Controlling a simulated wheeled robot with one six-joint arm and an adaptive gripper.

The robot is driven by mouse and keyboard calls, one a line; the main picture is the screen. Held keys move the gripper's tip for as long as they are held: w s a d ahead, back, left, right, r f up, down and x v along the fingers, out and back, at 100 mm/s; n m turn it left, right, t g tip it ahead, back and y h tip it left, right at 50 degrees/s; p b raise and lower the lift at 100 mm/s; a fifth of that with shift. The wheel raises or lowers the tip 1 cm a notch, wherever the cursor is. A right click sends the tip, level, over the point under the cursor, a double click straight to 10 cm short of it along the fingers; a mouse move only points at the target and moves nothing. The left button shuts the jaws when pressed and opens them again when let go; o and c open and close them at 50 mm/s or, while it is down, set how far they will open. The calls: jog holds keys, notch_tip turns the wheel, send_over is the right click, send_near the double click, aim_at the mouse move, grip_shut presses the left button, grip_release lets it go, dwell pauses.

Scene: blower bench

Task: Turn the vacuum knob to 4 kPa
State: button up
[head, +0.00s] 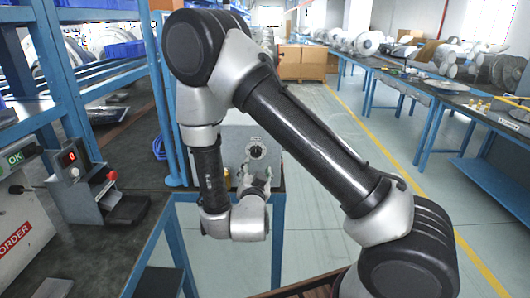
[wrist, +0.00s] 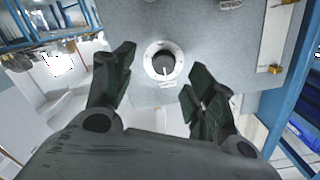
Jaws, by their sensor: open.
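The vacuum knob (wrist: 163,63) is a dark round knob with a pale pointer line, set in a white dial ring on a grey panel (wrist: 215,38). In the wrist view it lies between and beyond my fingertips, apart from them, and its pointer is toward the picture's bottom. In the head view the knob (head: 257,151) shows small on the front of the grey box (head: 233,136). My gripper (wrist: 160,78) is open and empty, facing the panel. The dial's numbers are too small to read.
Brass fittings (wrist: 275,69) stick out at the panel's right side. A blue frame (head: 172,225) carries the box. At left are a shelf rack (head: 62,75) and a device with a red display and button (head: 75,170). A long bench (head: 430,85) stands at right; the floor between is clear.

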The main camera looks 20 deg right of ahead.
aim_at(256, 153)
jog(key=shift+t, duration=0.4)
jog(key=x, duration=0.2)
jog(key=r+x, duration=0.1)
jog(key=x, duration=0.4)
jog(key=shift+w+d+r, duration=0.1)
jog(key=shift+w+r, duration=0.2)
jog(key=shift+w, duration=0.1)
jog(key=c, duration=1)
